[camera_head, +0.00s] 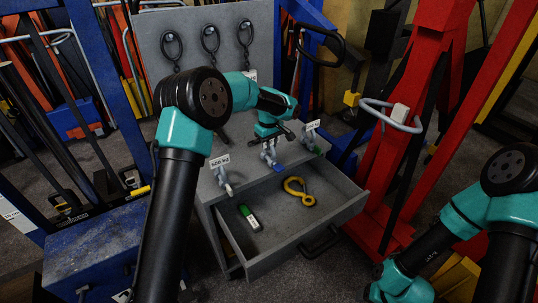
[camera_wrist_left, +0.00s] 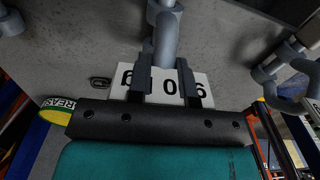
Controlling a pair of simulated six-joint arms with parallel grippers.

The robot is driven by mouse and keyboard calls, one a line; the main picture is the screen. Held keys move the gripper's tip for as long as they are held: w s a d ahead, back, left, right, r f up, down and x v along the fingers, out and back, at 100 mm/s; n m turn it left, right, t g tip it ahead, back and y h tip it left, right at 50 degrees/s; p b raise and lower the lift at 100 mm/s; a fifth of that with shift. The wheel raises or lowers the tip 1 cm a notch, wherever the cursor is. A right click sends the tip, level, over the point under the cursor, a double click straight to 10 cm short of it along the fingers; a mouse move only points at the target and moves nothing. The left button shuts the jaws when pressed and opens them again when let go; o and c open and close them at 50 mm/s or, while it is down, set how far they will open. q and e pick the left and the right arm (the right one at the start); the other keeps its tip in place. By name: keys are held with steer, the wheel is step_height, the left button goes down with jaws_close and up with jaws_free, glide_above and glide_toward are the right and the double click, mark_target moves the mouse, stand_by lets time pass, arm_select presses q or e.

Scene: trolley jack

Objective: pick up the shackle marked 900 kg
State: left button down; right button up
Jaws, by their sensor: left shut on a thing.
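Three grey shackles with label plates stand on the grey cabinet top in the head view: a left one (camera_head: 224,178), a middle one (camera_head: 269,154) and a right one (camera_head: 308,140). My left gripper (camera_head: 271,138) is shut on the middle shackle from above. The plates in the head view are too small to read surely. My right gripper is not in view.
The cabinet drawer (camera_head: 285,239) is open, holding a yellow hook (camera_head: 298,191) and a green-and-white tube (camera_head: 248,217). A red jack frame (camera_head: 418,90) rises at right, a blue frame at left.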

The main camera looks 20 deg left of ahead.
arm_select(q)
steer(key=shift+r, duration=0.15)
step_height(320, 180, up, 10)
steer(key=shift+f, duration=0.1)
stand_by(0.6)
stand_by(0.4)
